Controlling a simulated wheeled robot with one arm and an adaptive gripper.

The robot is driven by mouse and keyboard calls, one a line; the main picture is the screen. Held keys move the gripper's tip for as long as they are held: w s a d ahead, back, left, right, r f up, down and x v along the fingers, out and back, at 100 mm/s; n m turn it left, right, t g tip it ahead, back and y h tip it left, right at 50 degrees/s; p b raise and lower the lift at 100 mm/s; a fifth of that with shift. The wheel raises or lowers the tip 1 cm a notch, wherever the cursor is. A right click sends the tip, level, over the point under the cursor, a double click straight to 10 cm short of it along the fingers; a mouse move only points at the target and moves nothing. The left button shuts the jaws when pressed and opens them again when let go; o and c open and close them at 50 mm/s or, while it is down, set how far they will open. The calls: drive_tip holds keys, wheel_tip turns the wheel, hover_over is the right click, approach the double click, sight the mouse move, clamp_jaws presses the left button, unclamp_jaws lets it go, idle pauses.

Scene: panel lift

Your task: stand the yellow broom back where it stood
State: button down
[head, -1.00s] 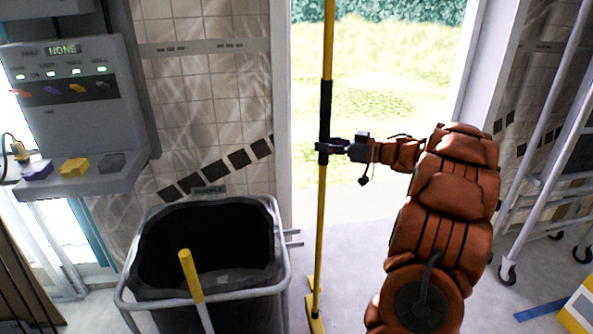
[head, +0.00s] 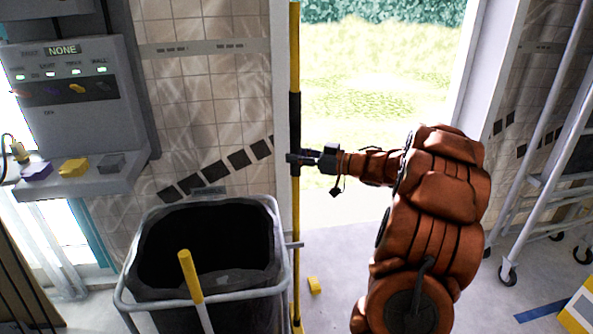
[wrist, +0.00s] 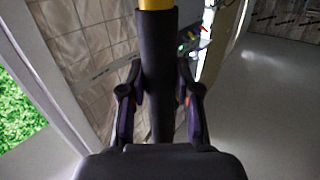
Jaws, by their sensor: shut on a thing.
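The yellow broom (head: 296,225) stands upright in the doorway's left side, close to the door frame and the right rim of the bin. Its pole has a black sleeve in the middle. My gripper (head: 298,159) is shut on that sleeve, reaching in from the right. In the wrist view the fingers (wrist: 158,100) lie on both sides of the black sleeve, with the yellow pole (wrist: 156,4) above it. The broom's lower end is at the bottom edge of the head view, so I cannot tell whether it touches the floor.
A grey bin (head: 283,225) with a yellow-topped stick (head: 190,275) stands left of the broom. A small yellow block (head: 314,285) lies on the floor just right of the pole. A control panel (head: 75,80) hangs at left; a wheeled frame (head: 540,190) stands at right.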

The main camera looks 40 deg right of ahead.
sight(297, 175)
drive_tip(key=shift+f, duration=1.65)
drive_tip(key=shift+w+a+f, duration=0.1)
drive_tip(key=shift+a+f, duration=0.05)
drive_tip(key=shift+f, duration=0.4)
drive_tip(key=c, duration=0.8)
unclamp_jaws()
drive_tip(key=shift+f, duration=0.1)
drive_tip(key=shift+r, duration=0.2)
drive_tip(key=shift+v, duration=6)
drive_tip(key=shift+f, duration=0.1)
